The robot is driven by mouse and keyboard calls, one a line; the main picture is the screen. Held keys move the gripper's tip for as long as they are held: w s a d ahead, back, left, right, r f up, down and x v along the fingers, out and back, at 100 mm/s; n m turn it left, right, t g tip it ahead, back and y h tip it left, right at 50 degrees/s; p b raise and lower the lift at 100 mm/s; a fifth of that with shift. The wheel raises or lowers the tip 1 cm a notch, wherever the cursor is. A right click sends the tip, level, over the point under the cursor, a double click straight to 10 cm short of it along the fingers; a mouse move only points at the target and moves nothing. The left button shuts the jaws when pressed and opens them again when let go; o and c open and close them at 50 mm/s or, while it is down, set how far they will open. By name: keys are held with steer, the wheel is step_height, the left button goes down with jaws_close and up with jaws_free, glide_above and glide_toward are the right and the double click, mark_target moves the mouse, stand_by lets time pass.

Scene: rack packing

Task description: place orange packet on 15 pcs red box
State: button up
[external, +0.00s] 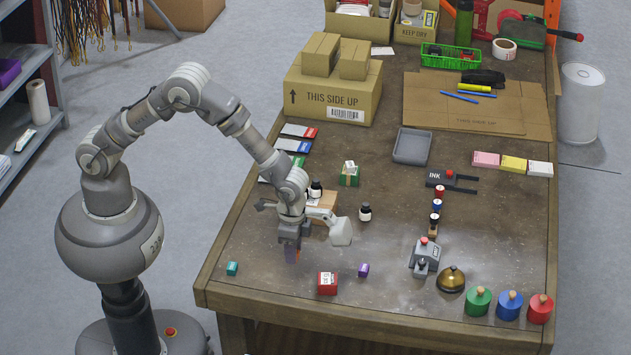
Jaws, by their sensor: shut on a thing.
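The red box (327,283) with a white label on top stands near the front edge of the table. My gripper (292,250) points down to the left of the red box and a little behind it in the picture. It is shut on a small packet (292,257) with an orange side and a purplish-looking part. The fingers hide much of the packet. I cannot tell whether the packet touches the table. The packet is apart from the red box.
A teal block (232,268) is left of my gripper, and a purple block (363,270) is right of the red box. A brown box (322,206) and dark bottles (365,212) stand behind. A stamp machine (424,256) and brass bell (451,279) are farther right.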

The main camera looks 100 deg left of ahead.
steer(key=b, duration=0.2)
glide_above(327, 278)
steer(key=shift+w+f, duration=0.1)
steer(key=shift+f, duration=0.4)
steer(key=shift+f+b, duration=0.85)
steer(key=shift+f, duration=0.85)
steer(key=shift+f, duration=0.2)
steer(key=o, duration=1)
steer(key=shift+r, duration=0.15)
